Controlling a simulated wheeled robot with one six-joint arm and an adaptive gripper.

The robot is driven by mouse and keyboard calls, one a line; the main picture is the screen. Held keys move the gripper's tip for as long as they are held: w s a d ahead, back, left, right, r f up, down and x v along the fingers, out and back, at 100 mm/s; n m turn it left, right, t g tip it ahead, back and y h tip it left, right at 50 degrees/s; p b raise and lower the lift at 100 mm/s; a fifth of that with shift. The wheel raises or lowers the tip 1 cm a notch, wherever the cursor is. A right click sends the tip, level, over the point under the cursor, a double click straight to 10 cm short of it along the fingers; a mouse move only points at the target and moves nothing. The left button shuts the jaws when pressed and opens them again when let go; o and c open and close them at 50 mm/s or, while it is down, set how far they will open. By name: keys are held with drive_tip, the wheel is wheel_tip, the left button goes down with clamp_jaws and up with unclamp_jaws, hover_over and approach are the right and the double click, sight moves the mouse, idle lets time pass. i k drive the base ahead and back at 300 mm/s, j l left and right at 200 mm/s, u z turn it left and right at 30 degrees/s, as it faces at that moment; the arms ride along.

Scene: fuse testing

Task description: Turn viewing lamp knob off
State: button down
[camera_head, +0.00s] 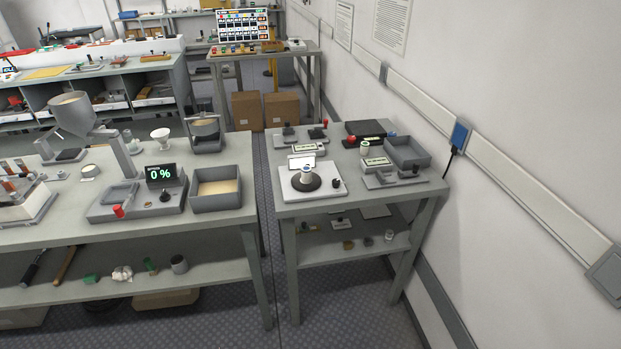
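On the right-hand table a white base plate (299,190) carries a black round disc (317,183) with a small white cylinder (306,171) on it. A bright white panel (298,163) stands just behind the disc and looks lit; it may be the viewing lamp. A small dark knob (336,183) sits at the plate's right side. I cannot tell for certain that it is the lamp's knob, and its setting is too small to read. My gripper is not in view.
The left table holds a device with a "0 %" display (161,175), a red knob (118,211) and a sand-filled tray (216,203). A grey bin (407,152) stands at the right table's back right. A narrow floor gap (268,190) separates the tables; the wall is close on the right.

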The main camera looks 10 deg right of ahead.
sight(336, 182)
drive_tip(key=i+j, duration=0.55)
drive_tip(key=j, duration=0.25)
drive_tip(key=i+j, duration=0.3)
drive_tip(key=j+z, duration=0.05)
drive_tip(key=j, duration=0.05)
